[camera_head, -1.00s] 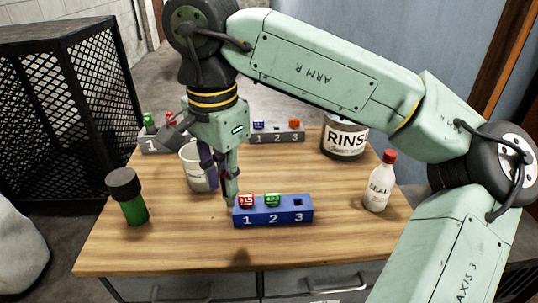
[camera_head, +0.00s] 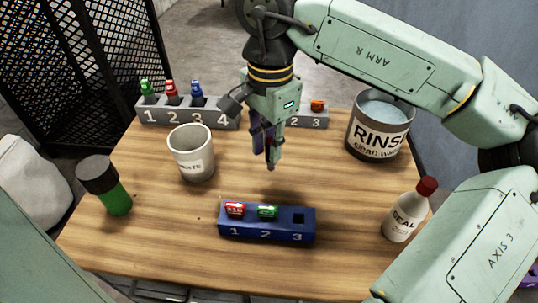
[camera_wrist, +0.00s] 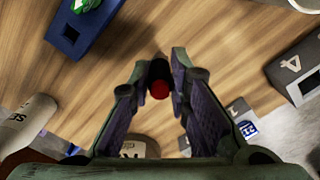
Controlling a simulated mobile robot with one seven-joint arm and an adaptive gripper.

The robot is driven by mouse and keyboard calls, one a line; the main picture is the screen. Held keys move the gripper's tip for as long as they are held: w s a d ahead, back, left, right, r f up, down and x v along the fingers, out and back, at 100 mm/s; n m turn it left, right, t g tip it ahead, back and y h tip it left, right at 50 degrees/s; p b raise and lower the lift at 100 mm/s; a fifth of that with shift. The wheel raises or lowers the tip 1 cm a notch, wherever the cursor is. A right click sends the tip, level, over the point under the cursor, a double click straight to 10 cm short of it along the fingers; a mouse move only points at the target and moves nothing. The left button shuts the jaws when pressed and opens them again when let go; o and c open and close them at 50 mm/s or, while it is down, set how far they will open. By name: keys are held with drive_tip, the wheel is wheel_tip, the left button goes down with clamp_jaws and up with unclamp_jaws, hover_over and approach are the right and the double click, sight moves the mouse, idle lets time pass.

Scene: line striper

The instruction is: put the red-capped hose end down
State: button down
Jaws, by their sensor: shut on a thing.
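In the wrist view, my gripper (camera_wrist: 161,75) is shut on a dark cylindrical piece with a round red end, the red-capped hose end (camera_wrist: 159,88). It sits between the fingertips, its red end facing the camera; its far part is hidden. In the head view, my gripper (camera_head: 270,158) points down behind the blue block (camera_head: 267,234), apart from it, and right of the white cup (camera_head: 193,165). The held piece cannot be made out there. The blue block has a red piece (camera_head: 235,209) in slot 1, a green piece (camera_head: 267,212) in slot 2, and slot 3 empty.
A grey block (camera_head: 188,117) at the back left holds green, red and blue pieces; slot 4 looks empty. Another grey block (camera_head: 315,120) is partly behind my gripper. The RINSE pot (camera_head: 378,140), SEAL bottle (camera_head: 408,215) and green bottle (camera_head: 115,198) stand around. Mid-table is clear.

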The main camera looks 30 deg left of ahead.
sight(269, 161)
drive_tip(key=shift+f+p, duration=0.4)
drive_tip(key=shift+f, duration=1.8)
drive_tip(key=c, duration=2)
unclamp_jaws()
drive_tip(key=shift+f, duration=0.15)
drive_tip(key=o, duration=0.5)
